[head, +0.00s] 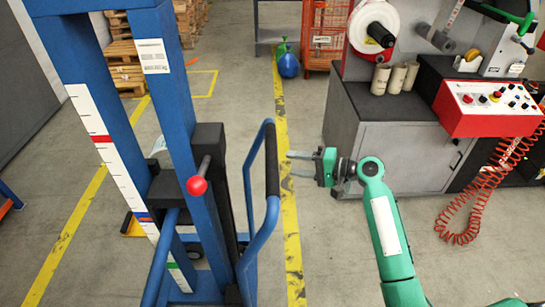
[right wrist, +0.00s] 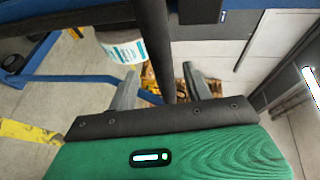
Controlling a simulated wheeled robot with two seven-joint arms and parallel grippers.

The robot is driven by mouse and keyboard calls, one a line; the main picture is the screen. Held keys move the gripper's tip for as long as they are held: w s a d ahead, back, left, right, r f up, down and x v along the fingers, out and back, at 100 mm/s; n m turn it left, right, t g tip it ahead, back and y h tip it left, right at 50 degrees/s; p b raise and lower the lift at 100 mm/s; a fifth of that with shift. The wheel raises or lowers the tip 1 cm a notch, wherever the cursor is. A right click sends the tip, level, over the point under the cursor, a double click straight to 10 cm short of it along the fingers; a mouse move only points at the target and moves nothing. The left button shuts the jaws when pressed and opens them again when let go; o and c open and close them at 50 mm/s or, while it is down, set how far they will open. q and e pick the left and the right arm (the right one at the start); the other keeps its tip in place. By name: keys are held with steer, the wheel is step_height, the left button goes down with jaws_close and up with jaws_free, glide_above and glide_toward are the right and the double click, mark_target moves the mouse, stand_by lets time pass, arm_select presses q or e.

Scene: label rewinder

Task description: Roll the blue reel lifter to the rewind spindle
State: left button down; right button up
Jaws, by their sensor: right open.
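The blue reel lifter (head: 178,95) stands upright at the left of the head view, with a mast, a scale strip, a red knob (head: 196,185) and a looped push handle with a black grip (head: 271,160). My right gripper (head: 293,164) is open just right of that grip, fingers pointing at it. In the right wrist view a black bar (right wrist: 155,45) runs between or just beyond the open fingers (right wrist: 160,88); contact cannot be told. A black spindle-like hub (head: 380,35) sits in a white reel on the machine; I cannot tell if it is the rewind spindle. My left gripper is out of view.
The grey machine cabinet (head: 400,155) stands right, with a red control panel (head: 490,105) and a coiled red hose (head: 470,205). A yellow floor line (head: 290,240) runs beside the lifter. Pallets (head: 125,65) and a red cage (head: 325,35) stand behind. Floor between lifter and cabinet is clear.

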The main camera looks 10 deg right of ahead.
mark_target(272, 161)
steer(key=p+x, duration=0.1)
steer(key=x, duration=0.5)
steer(key=shift+w+a, duration=0.15)
steer(key=shift+w+a+f+p, duration=0.2)
steer(key=shift+w+a+p, duration=0.15)
steer(key=shift+a, duration=0.2)
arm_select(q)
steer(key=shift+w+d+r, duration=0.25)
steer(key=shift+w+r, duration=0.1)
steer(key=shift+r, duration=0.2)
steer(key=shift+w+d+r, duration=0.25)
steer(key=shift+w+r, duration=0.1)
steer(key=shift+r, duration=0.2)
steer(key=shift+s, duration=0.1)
arm_select(e)
steer(key=shift+c, duration=0.4)
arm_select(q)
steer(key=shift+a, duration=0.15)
arm_select(e)
jaws_close()
